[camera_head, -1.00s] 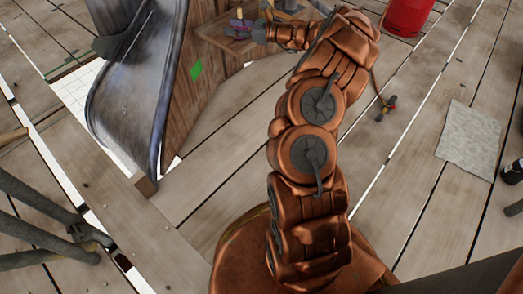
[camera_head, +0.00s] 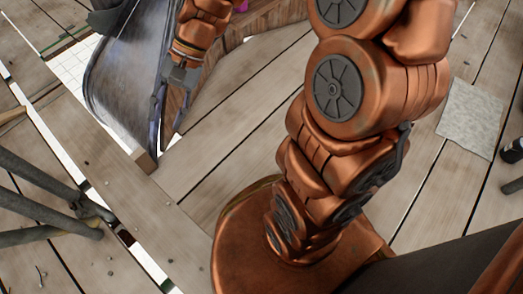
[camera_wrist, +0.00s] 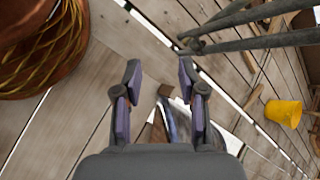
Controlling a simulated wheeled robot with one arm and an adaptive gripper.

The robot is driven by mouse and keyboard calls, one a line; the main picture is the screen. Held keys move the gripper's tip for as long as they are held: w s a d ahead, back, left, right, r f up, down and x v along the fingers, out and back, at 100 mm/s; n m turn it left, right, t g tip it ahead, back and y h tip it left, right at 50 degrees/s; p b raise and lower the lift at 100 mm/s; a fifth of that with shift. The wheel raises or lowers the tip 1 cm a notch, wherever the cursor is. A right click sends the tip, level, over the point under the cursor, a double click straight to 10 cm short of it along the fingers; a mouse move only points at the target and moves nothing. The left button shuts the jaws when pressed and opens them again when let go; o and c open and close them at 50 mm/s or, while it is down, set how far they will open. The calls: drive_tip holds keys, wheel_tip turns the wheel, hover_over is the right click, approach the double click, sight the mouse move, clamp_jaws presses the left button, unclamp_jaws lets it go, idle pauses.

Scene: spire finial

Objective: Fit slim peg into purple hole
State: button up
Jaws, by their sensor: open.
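My gripper (camera_head: 172,112) hangs in front of the curved grey metal sheet at the upper left of the head view, pointing down. In the wrist view its two dark fingers with purple-grey pads (camera_wrist: 158,82) are spread wide, with nothing between them but planks and part of the sheet farther off. A small magenta-purple bit (camera_head: 241,6) shows at the top edge of the head view, beside my arm; I cannot tell whether it belongs to the purple hole. I cannot make out the slim peg in either current view.
The curved grey sheet (camera_head: 125,75) stands beside a wooden panel. Grey scaffold poles (camera_head: 45,190) are at the left. A grey mat (camera_head: 470,118) lies on the planks at the right. A yellow bucket (camera_wrist: 284,112) shows in the wrist view. Gaps run between planks.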

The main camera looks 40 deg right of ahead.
drive_tip(key=s+d+f+n+h, duration=0.2)
drive_tip(key=s+d+n+h, duration=0.1)
drive_tip(key=s, duration=0.6)
drive_tip(key=s+d+f+n+g+h, duration=0.1)
drive_tip(key=s+d+f+n+h, duration=0.1)
drive_tip(key=s+d+h, duration=0.3)
drive_tip(key=s+d+n, duration=0.1)
drive_tip(key=s+d, duration=0.2)
drive_tip(key=s, duration=0.1)
drive_tip(key=shift+n, duration=0.3)
drive_tip(key=shift+s+r, duration=0.1)
